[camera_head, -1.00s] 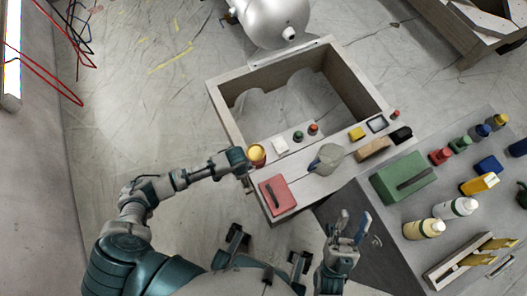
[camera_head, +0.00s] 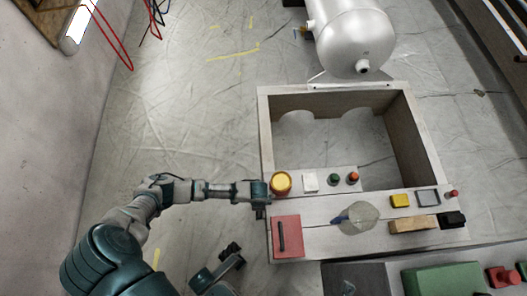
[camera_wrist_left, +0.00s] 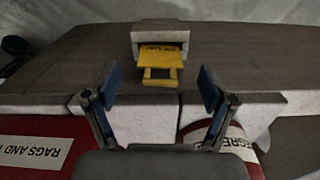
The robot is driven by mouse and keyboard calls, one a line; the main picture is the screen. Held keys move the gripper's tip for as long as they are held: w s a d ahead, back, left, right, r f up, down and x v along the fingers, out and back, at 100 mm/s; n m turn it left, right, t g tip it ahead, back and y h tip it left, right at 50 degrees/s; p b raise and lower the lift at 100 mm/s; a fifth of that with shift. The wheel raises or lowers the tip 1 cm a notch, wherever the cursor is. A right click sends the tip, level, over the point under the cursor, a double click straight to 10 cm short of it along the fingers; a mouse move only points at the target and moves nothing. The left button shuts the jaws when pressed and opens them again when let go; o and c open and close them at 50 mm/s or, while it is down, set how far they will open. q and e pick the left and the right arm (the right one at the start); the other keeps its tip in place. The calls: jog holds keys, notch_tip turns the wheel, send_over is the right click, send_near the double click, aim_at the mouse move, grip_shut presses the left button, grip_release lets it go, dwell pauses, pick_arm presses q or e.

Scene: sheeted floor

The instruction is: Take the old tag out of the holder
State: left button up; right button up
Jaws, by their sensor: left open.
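In the left wrist view, a yellow tag (camera_wrist_left: 158,62) sits in a pale holder (camera_wrist_left: 160,37) fixed on a grey-brown surface. Its lower part sticks out of the holder toward me. My left gripper (camera_wrist_left: 155,88) is open, its two blue-padded fingers apart on either side below the tag, not touching it. In the head view, the left gripper (camera_head: 262,204) is at the left side of the wooden bench, beside a yellow-topped red can (camera_head: 281,183). The tag and holder cannot be made out there.
The bench (camera_head: 335,242) carries a red box (camera_head: 287,236), a clear jug (camera_head: 358,218), a wood block (camera_head: 413,223) and small knobs. A silver tank (camera_head: 350,35) stands behind. Red containers with labels (camera_wrist_left: 35,150) show low in the wrist view. Floor left of the bench is open.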

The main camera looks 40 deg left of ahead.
pick_arm(q)
notch_tip(320, 180, down, 4)
jog(key=shift+s+r+b, duration=0.1)
jog(key=shift+s+b, duration=0.05)
jog(key=shift+b, duration=0.65)
jog(key=shift+f, duration=0.2)
jog(key=shift+w+d+r, duration=0.1)
jog(key=shift+w+r, duration=0.15)
jog(key=c, duration=1)
jog(key=shift+c, duration=0.2)
